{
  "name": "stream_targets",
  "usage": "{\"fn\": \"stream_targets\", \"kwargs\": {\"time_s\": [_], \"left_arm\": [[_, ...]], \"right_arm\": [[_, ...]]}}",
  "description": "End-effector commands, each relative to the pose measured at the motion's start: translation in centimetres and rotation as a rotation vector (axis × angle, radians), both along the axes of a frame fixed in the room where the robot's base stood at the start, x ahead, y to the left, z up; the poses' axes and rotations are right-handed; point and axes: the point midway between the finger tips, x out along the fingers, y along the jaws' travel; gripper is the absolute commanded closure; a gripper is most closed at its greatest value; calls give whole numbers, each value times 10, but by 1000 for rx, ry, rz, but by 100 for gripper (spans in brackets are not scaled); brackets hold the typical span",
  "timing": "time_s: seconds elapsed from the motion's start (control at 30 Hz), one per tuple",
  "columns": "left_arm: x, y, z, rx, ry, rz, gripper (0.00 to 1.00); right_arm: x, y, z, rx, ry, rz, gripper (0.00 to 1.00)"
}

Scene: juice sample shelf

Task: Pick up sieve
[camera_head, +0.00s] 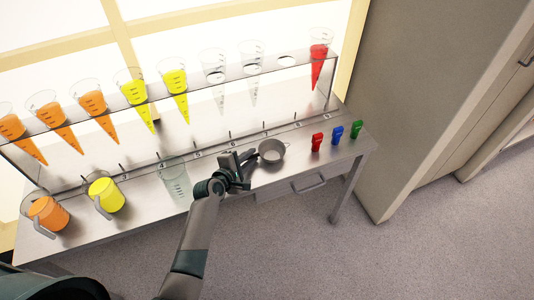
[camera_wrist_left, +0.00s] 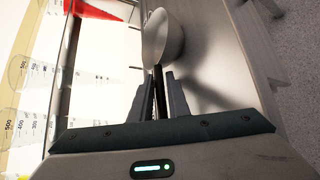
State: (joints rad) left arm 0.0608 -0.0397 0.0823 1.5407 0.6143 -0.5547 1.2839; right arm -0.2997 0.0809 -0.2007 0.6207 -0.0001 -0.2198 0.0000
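The sieve is a small grey metal bowl (camera_head: 271,150) with a dark handle. It is at the front part of the metal table, right of the table's middle. My left gripper (camera_head: 245,163) is just left of the bowl, at the handle. In the left wrist view the bowl (camera_wrist_left: 163,36) is ahead of the fingers and the black handle (camera_wrist_left: 158,80) lies between the two fingers (camera_wrist_left: 161,88). The fingers are close along both sides of the handle; whether they press on it I cannot tell. My right gripper is not in view.
An empty clear jug (camera_head: 174,180) stands left of my left gripper, with yellow (camera_head: 104,194) and orange (camera_head: 48,213) jugs farther left. Red (camera_head: 317,142), blue (camera_head: 337,135) and green (camera_head: 356,130) small items stand right of the sieve. A raised rack (camera_head: 200,83) holds several cones behind.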

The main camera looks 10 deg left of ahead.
Motion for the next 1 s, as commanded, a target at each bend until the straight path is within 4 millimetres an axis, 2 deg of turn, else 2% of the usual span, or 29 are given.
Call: {"fn": "stream_targets", "kwargs": {"time_s": [0.4, 0.5, 1.0], "left_arm": [[0, 0, 0, 0, 0, 0, 85], [0, 0, 0, 0, 0, 0, 100], [1, -1, 5, -1, -1, 0, 100]], "right_arm": [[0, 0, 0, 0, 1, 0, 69], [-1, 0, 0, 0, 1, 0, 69], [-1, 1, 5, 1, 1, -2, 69]]}}
